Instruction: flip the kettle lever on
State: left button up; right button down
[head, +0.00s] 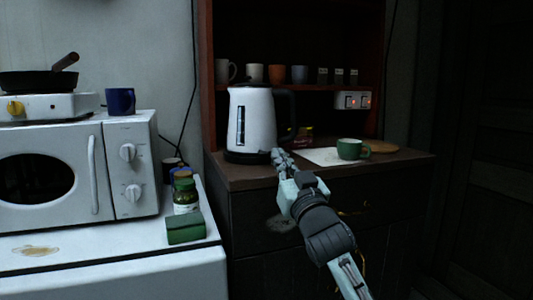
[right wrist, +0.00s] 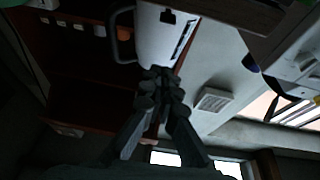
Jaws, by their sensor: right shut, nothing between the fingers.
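The white kettle (head: 256,112) stands upright on its dark base on the brown cabinet top, its black handle (head: 289,108) on the right and a dark level window on its front. My right gripper (head: 279,156) is shut and empty, its tips at the lower right of the kettle near the base. I cannot tell whether they touch it. The lever cannot be made out; the fingers cover that part. In the right wrist view the kettle (right wrist: 156,36) is just beyond my shut fingertips (right wrist: 161,84). My left gripper is not in view.
A small jar (head: 304,136) stands behind. A socket with red lights (head: 353,100) is on the back right. A microwave (head: 128,165) stands left, with a green jar (head: 186,196) and green box (head: 186,228) nearby.

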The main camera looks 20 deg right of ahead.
aim_at(264, 153)
jog(key=p+x, duration=0.1)
jog(key=x, duration=0.8)
jog(key=shift+w+r+p, duration=0.25)
jog(key=shift+p, duration=0.1)
notch_tip(264, 153, down, 3)
jog(key=shift+w+f, duration=0.15)
jog(key=shift+f, duration=0.05)
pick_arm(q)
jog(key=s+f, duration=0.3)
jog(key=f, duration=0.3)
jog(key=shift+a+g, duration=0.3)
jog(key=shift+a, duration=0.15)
pick_arm(e)
jog(key=shift+f, duration=0.4)
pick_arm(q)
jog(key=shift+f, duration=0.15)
pick_arm(e)
jog(key=shift+f, duration=0.1)
